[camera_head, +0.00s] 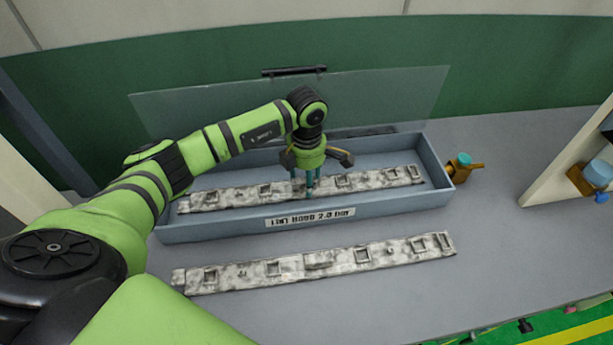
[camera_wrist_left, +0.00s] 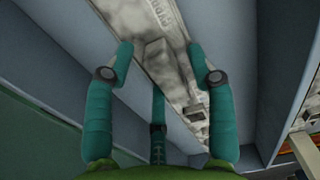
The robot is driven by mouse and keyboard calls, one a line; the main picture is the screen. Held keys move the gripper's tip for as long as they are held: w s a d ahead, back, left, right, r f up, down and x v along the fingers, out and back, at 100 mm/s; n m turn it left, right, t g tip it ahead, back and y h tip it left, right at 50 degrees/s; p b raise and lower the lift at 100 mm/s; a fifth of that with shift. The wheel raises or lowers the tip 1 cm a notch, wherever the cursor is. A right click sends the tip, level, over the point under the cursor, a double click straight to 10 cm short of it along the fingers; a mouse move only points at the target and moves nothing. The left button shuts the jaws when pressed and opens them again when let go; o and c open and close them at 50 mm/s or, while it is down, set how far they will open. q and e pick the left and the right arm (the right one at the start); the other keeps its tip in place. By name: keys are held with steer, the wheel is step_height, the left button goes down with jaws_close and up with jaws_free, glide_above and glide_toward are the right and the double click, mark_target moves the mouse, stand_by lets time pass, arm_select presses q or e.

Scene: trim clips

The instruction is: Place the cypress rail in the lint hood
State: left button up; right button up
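The lint hood (camera_head: 405,203) is a long grey-blue open box with a label on its front wall. A long mottled grey-white rail (camera_head: 235,197) lies lengthwise inside it; in the left wrist view this rail (camera_wrist_left: 160,55) carries lettering that seems to begin "CYPR", so it looks like the cypress rail. My left gripper (camera_head: 311,187) points down at the middle of this rail. In the left wrist view its teal fingers (camera_wrist_left: 160,65) stand apart with the rail showing between them; whether they touch it is unclear. My right gripper is not in view.
A similar mottled rail (camera_head: 318,264) lies on the grey table (camera_head: 480,235) in front of the hood. A clear panel (camera_head: 400,98) stands raised behind the box. A small orange-brown object with a teal top (camera_head: 462,168) sits right of the hood. The table's right side is mostly clear.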

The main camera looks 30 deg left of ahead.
arm_select(q)
steer(key=shift+r, duration=0.2)
steer(key=shift+w+r, duration=0.1)
steer(key=shift+r, duration=0.15)
step_height(320, 180, up, 12)
steer(key=b, duration=0.4)
steer(key=shift+f, duration=0.25)
stand_by(0.5)
